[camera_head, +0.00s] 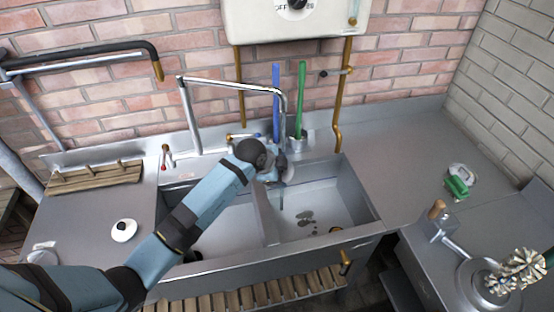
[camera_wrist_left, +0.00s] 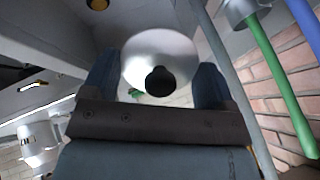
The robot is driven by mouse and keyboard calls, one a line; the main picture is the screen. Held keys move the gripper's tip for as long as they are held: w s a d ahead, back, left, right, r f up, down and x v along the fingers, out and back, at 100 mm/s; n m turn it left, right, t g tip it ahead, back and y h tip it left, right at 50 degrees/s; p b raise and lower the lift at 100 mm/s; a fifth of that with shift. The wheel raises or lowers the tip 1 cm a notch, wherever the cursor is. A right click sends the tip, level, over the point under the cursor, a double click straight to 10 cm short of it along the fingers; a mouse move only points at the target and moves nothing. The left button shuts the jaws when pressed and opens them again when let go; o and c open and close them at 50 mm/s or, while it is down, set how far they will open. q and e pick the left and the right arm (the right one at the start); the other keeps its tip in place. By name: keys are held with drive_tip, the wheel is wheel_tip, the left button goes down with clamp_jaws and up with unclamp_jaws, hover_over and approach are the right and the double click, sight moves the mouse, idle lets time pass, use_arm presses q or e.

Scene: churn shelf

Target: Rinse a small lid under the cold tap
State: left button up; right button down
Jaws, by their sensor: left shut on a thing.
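My left gripper (camera_head: 277,174) is over the divider and right basin of the sink (camera_head: 345,222), close below the end of the swivel tap spout (camera_head: 230,85). In the left wrist view its two blue fingers are shut on a small white lid (camera_wrist_left: 147,48) with a black knob. The lid is mostly hidden by the gripper in the head view. Another white lid with a dark knob (camera_head: 123,231) lies on the left drainboard. I cannot tell whether water runs from the spout. My right gripper is not in view.
Blue (camera_head: 276,100) and green (camera_head: 301,95) handles stand in a metal holder behind the sink. A wooden rack (camera_head: 95,178) is at the left. A green brush (camera_head: 457,187) lies on the right counter. The right drainboard is mostly clear. Dark wet-looking patches mark the right basin floor.

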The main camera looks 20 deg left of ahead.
sight(287, 178)
use_arm(q)
drive_tip(key=shift+s+d+r+p, duration=0.6)
drive_tip(key=shift+s+p, duration=0.2)
drive_tip(key=shift+s+d+r+p, duration=0.25)
drive_tip(key=shift+s+d+p, duration=0.05)
drive_tip(key=shift+s+p, duration=0.15)
drive_tip(key=shift+s+d, duration=0.1)
drive_tip(key=shift+s, duration=0.1)
drive_tip(key=shift+r, duration=0.1)
